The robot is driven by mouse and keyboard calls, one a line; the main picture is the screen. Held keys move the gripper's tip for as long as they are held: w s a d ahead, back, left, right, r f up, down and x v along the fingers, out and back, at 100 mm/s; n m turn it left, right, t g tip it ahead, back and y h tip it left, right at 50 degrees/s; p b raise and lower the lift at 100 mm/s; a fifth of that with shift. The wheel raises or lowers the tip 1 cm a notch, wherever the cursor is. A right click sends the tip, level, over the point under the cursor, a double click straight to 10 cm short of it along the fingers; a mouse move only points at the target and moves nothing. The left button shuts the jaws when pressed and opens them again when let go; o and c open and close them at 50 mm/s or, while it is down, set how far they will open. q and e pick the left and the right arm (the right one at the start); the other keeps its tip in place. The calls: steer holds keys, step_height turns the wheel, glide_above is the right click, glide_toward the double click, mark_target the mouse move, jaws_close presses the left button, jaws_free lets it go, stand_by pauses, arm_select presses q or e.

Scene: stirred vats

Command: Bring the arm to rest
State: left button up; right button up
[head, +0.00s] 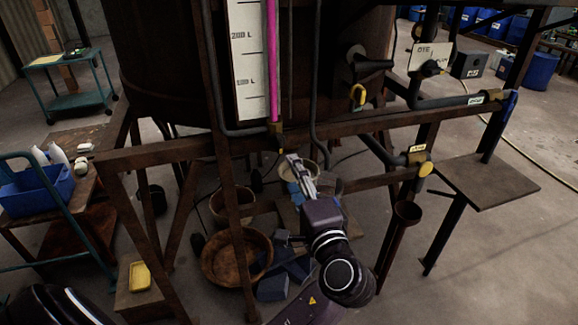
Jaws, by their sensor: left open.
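My left arm reaches up from the bottom middle of the head view. Its gripper (298,168) is open, with grey fingers pointing up and away from me. It is in front of the vat frame (310,137), just below its horizontal rusty beam. Nothing shows between the fingers. My right gripper is not in view.
A rusty vat (165,60) with a white level gauge (247,85) stands ahead. Pipes and a yellow-capped valve (426,169) are right of the gripper. A brown bowl (222,262) lies below. A small shelf (487,182) juts out right. A trolley with a blue bin (38,192) stands left.

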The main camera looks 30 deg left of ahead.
arm_select(q)
steer(key=shift+s+d, duration=0.2)
steer(key=shift+d, duration=0.05)
stand_by(0.3)
